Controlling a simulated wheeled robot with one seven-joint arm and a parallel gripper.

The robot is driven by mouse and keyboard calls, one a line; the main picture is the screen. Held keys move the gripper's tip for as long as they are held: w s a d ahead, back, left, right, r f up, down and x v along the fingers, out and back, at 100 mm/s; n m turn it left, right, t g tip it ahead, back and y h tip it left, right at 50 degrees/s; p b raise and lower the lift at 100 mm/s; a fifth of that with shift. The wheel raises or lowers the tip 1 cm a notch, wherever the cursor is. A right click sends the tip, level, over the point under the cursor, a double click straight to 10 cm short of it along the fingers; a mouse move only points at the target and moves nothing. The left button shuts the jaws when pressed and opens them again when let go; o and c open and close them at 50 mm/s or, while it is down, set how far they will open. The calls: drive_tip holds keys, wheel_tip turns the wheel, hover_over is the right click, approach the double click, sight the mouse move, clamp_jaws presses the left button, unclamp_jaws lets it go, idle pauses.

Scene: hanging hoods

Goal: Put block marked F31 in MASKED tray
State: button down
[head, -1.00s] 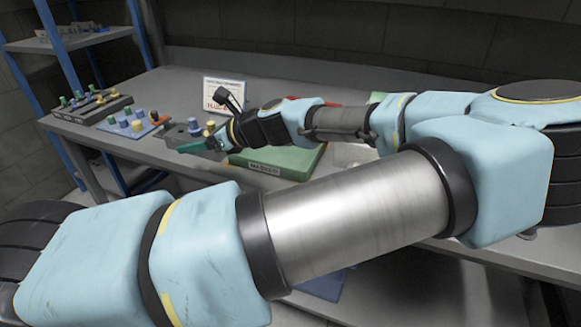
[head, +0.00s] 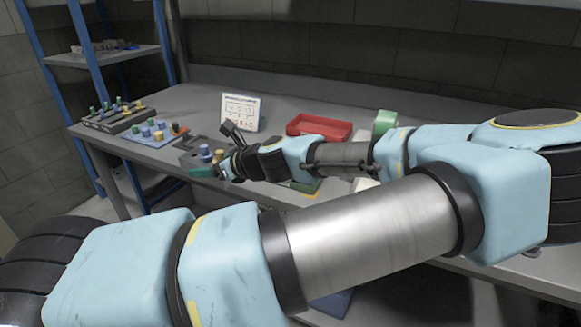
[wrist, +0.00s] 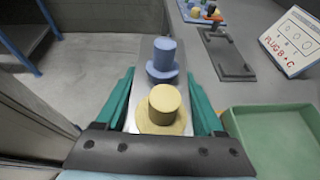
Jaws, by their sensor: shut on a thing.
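My gripper (wrist: 160,92), with green fingers, is shut on a pale grey block (wrist: 139,58) that carries a blue knob (wrist: 164,58) and a yellow knob (wrist: 161,106). No marking on the block is readable. In the wrist view the block is left of a green tray (wrist: 232,112) and apart from it. In the head view my gripper (head: 208,170) is past the table's front edge at left, with the two knobs showing above it. The green tray (head: 306,187) is mostly hidden there behind my arm, and its label cannot be read now.
A red tray (head: 320,127) stands farther back on the table, near a white sign (head: 241,111). A grey fixture (wrist: 229,58) is beyond the green tray. A blue board (head: 150,134) and a dark rack (head: 112,117) of knobs are at left. A blue shelf frame stands far left.

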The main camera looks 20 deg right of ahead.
drive_tip(key=w+a+f+m+t+h, duration=0.2)
drive_tip(key=w+a+f+m+h, duration=0.5)
drive_tip(key=w+a+f, duration=0.3)
drive_tip(key=a+f+h, duration=0.1)
drive_tip(key=a+f, duration=0.2)
drive_tip(key=f, duration=0.1)
drive_tip(key=shift+a+t, duration=0.25)
drive_tip(key=shift+t, duration=0.15)
